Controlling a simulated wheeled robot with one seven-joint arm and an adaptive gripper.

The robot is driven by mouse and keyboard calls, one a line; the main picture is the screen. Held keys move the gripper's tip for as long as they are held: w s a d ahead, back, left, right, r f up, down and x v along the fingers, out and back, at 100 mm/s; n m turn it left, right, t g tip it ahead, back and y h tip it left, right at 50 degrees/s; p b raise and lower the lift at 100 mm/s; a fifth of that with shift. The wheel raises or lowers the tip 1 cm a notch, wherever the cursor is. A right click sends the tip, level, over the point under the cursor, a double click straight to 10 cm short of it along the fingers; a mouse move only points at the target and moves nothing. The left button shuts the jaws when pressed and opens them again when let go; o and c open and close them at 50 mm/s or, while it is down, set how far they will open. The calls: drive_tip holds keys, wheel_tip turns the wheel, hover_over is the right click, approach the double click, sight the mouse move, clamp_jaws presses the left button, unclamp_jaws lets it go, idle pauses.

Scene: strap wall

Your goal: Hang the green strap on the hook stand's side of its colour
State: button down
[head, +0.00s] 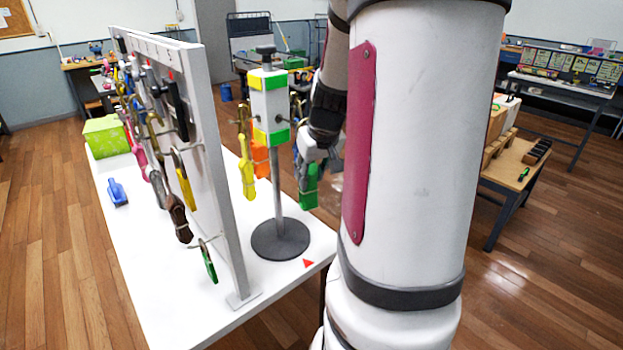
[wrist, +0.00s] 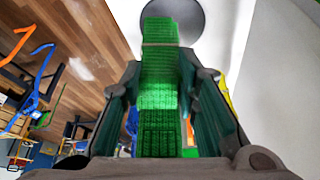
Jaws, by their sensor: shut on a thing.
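My gripper (head: 318,158) is shut on a bundled green strap (head: 308,190), which hangs down just right of the stand's post. In the wrist view the green strap (wrist: 160,65) stands between the two fingers. The hook stand (head: 268,108) has a grey post, a round dark base and a white head. The head's left face carries yellow patches and its right face carries green patches (head: 280,137), with a dark hook on the green-marked face. A yellow strap (head: 247,172) and an orange strap (head: 260,158) hang at the stand's left. My arm hides part of the space behind the gripper.
A white upright panel (head: 212,170) with hooks and several hanging straps stands left of the hook stand; another green strap (head: 209,264) hangs low on it. A lime-green box (head: 105,137) and a blue item (head: 117,192) lie beyond. A red triangle (head: 308,263) marks the white tabletop.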

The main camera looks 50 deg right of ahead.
drive_tip(key=w+d+f+b, duration=0.1)
drive_tip(key=w+b, duration=0.3)
drive_tip(key=w, duration=0.2)
drive_tip(key=shift+f, duration=0.15)
idle(0.7)
drive_tip(key=shift+w+d+f, duration=0.1)
drive_tip(key=shift+w, duration=0.05)
idle(0.4)
drive_tip(key=c, duration=1.5)
unclamp_jaws()
drive_tip(key=shift+c, duration=0.2)
drive_tip(key=o, duration=0.4)
drive_tip(key=shift+w, duration=0.15)
drive_tip(key=shift+d+f, duration=0.1)
drive_tip(key=shift+s, duration=0.2)
